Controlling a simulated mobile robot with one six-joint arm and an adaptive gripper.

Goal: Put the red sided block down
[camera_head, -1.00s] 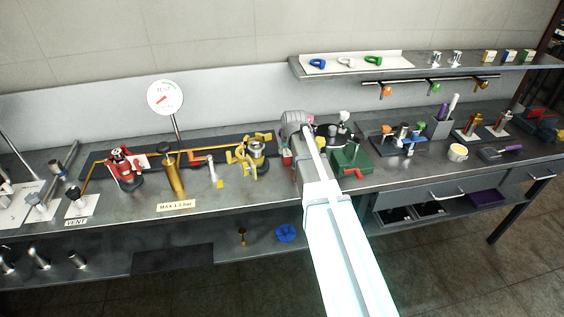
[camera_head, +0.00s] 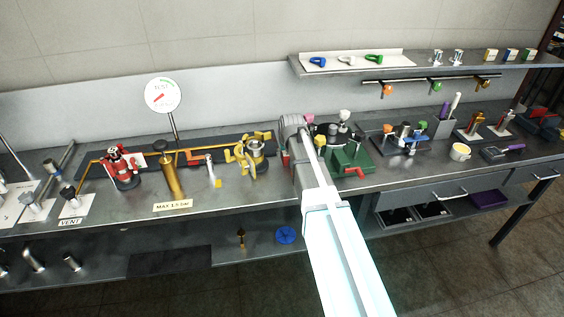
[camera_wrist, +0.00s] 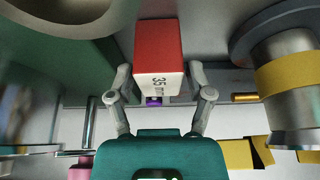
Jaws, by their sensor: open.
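The red sided block (camera_wrist: 158,45) shows in the wrist view with red sides and a white face marked "35 mm". It sits between the two fingers of my gripper (camera_wrist: 159,72). The fingers are open, with a narrow gap seen on each side of the block. The block's far end seems to rest against a grey surface, but its contact there is not clear. In the head view my arm hides most of the gripper. A small red patch (camera_head: 286,157) beside the arm's end may be the block.
A yellow-handled valve (camera_head: 249,153) stands just left of my arm. A green fixture (camera_head: 351,157) stands just right. A metal cylinder with a yellow band (camera_wrist: 287,75) is close on the right in the wrist view. The bench front left of my arm is fairly clear.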

